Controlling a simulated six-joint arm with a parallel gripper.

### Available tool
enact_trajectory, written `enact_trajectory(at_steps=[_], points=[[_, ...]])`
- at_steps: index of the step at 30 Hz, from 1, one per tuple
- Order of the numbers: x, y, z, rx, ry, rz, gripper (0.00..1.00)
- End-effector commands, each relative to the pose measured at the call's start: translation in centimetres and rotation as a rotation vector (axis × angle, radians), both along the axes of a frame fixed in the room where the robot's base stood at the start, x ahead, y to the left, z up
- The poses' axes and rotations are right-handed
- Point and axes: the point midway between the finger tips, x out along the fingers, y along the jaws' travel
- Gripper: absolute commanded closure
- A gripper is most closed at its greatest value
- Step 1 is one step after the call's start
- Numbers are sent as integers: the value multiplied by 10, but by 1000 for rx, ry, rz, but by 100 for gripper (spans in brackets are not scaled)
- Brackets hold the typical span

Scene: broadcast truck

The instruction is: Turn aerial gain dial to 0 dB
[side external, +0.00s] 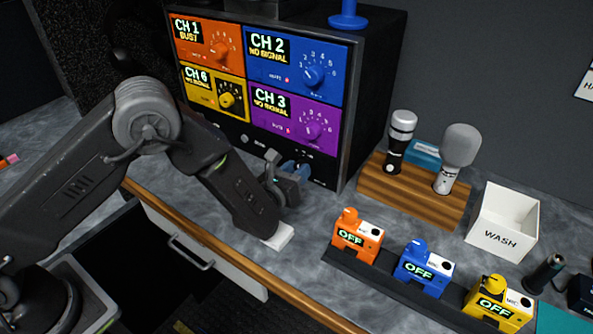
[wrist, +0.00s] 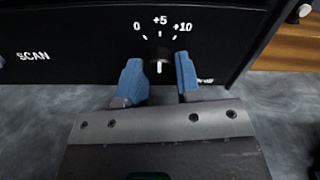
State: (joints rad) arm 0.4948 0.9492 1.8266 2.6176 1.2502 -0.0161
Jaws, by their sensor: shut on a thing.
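The aerial gain dial (wrist: 159,66) is a small dark knob with a white pointer line, low on the monitor's front panel. Its scale reads 0, +5 and +10 from left to right, and the pointer stands about straight up, toward +5. My gripper (wrist: 159,80) is shut on the dial, one blue fingertip on each side. In the side view my gripper (side external: 296,172) is at the lower edge of the panel, and the dial is hidden behind it.
The monitor (side external: 345,115) shows several coloured channel panels with painted knobs. A wooden stand (side external: 410,195) with microphones, a white WASH box (side external: 503,220) and a row of OFF packs stand to the right.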

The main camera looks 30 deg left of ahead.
Motion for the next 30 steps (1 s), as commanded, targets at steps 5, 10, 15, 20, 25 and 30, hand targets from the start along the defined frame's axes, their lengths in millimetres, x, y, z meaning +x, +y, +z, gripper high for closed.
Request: enact_trajectory(at_steps=[5,10,15,20,25,30], points=[[0,0,0,-8,0,0,92],[0,0,0,-58,0,0,92],[0,0,0,-158,-1,0,92],[0,-1,0,-271,-1,0,92],[0,-1,1,-381,-1,0,92],[0,-1,1,-462,-1,0,92]])
